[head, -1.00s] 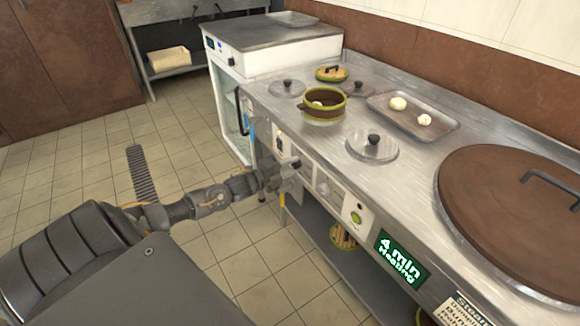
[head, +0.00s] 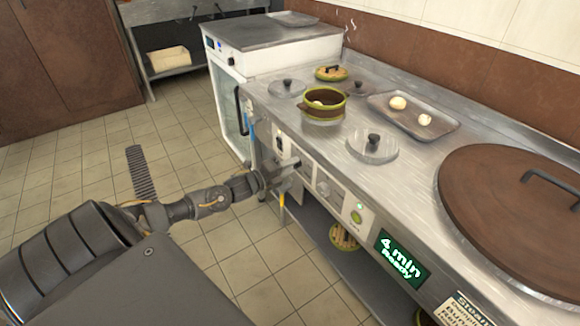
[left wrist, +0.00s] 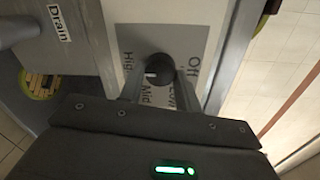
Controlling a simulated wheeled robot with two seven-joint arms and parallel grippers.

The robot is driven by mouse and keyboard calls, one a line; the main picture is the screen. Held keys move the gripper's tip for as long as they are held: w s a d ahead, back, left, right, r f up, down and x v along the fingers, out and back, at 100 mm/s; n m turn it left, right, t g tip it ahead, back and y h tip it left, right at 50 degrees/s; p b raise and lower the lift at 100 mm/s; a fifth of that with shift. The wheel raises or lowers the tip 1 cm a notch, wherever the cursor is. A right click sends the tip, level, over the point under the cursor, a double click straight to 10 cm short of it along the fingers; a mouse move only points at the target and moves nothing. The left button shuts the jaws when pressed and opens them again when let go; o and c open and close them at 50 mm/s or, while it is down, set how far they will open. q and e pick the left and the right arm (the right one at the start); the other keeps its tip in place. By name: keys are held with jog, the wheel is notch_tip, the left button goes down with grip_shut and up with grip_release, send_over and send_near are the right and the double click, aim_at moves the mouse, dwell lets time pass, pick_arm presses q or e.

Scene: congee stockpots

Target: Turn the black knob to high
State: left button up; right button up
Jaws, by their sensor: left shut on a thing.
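The black knob (left wrist: 160,68) sits on a grey label plate (left wrist: 190,42) marked Off, Low, Mid and High in the left wrist view. Its white mark points to the left of that view, toward the High side, close to the High lettering. My left gripper (left wrist: 158,84) has one finger on each side of the knob and is shut on it. In the head view, my left gripper (head: 287,172) is at the stove's front panel and largely hides the knob. My right gripper is not in view.
A green display (head: 402,258) on the front reads "4 min Ready". A round green button (head: 356,217) is beside it. The counter above holds a green-rimmed pot (head: 323,112), glass lids, a tray (head: 430,128) with buns and a big brown lid (head: 510,210). A Drain label (left wrist: 59,22) is nearby.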

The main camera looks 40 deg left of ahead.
pick_arm(q)
jog(key=o, duration=1)
jog(key=shift+c, duration=0.2)
jog(key=p+v, duration=0.1)
jog(key=v, duration=0.9)
jog(key=shift+s, duration=0.4)
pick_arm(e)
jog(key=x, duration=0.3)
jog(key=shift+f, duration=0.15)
pick_arm(q)
jog(key=shift+a, duration=0.1)
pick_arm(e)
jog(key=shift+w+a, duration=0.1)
